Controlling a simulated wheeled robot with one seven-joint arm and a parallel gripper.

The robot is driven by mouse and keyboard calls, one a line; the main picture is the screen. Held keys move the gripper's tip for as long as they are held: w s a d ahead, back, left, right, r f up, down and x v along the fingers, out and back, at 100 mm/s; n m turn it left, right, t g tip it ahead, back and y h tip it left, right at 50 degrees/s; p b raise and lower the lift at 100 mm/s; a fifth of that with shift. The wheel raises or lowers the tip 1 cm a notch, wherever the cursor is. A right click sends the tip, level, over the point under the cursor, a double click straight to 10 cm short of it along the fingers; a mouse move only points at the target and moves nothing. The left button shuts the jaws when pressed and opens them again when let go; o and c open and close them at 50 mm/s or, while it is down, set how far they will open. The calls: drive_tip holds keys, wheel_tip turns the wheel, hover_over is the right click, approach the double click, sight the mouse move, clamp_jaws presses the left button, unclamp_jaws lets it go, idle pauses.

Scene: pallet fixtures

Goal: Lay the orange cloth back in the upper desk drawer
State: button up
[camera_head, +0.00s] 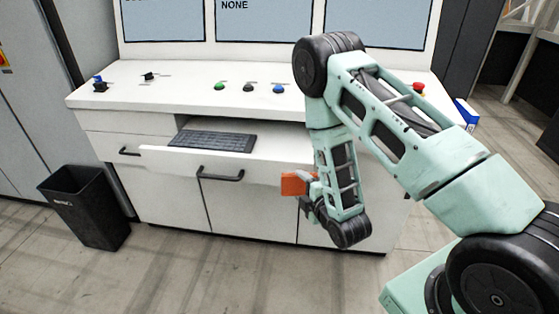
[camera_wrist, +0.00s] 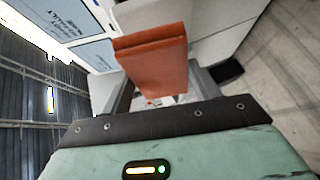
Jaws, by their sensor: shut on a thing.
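The orange cloth (camera_head: 293,184) looks like a folded, block-shaped piece in front of the white desk (camera_head: 255,107). My gripper (camera_head: 309,186) is shut on it and holds it in the air, right of the black handle on the desk front. In the wrist view the cloth (camera_wrist: 153,62) stands up between the fingers of my gripper (camera_wrist: 157,98). On the desk front, a drawer-like panel with a black handle (camera_head: 129,152) shows at the left. I cannot tell which front is the upper drawer, or whether it is open; my arm hides the desk's right part.
A keyboard (camera_head: 213,141) lies on a ledge below the desk top. Coloured buttons (camera_head: 249,87) line the top under several screens (camera_head: 263,20). A black bin (camera_head: 85,206) stands on the floor at the left. The floor before the desk is clear.

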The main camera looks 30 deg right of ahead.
sight(296, 196)
drive_tip(key=shift+g, duration=0.3)
drive_tip(key=f, duration=0.1)
drive_tip(key=w+f+b, duration=0.1)
drive_tip(key=f, duration=0.1)
drive_tip(key=w+f+b, duration=0.1)
drive_tip(key=f, duration=0.1)
drive_tip(key=shift+w+a+f, duration=0.1)
drive_tip(key=shift+w+a, duration=0.1)
drive_tip(key=shift+w, duration=0.05)
drive_tip(key=s+a+r+m+g+p, duration=0.1)
drive_tip(key=r+g+p, duration=0.1)
drive_tip(key=s+a+r+m+g+y+p, duration=0.1)
drive_tip(key=s+r+g+p, duration=0.1)
drive_tip(key=g, duration=0.1)
drive_tip(key=s+a+r+m+g+p, duration=0.1)
drive_tip(key=r+g+p, duration=0.1)
drive_tip(key=g, duration=0.1)
drive_tip(key=shift+s+r+m+y, duration=0.1)
drive_tip(key=shift+s+m+y, duration=0.1)
drive_tip(key=shift+m+y, duration=0.15)
drive_tip(key=s+d+r+m+g+y+p, duration=0.2)
drive_tip(key=s+d+r+g+p, duration=0.1)
drive_tip(key=d, duration=0.4)
drive_tip(key=shift+s+d+r+g+p, duration=0.35)
drive_tip(key=shift+s+r, duration=0.4)
drive_tip(key=shift+r, duration=0.25)
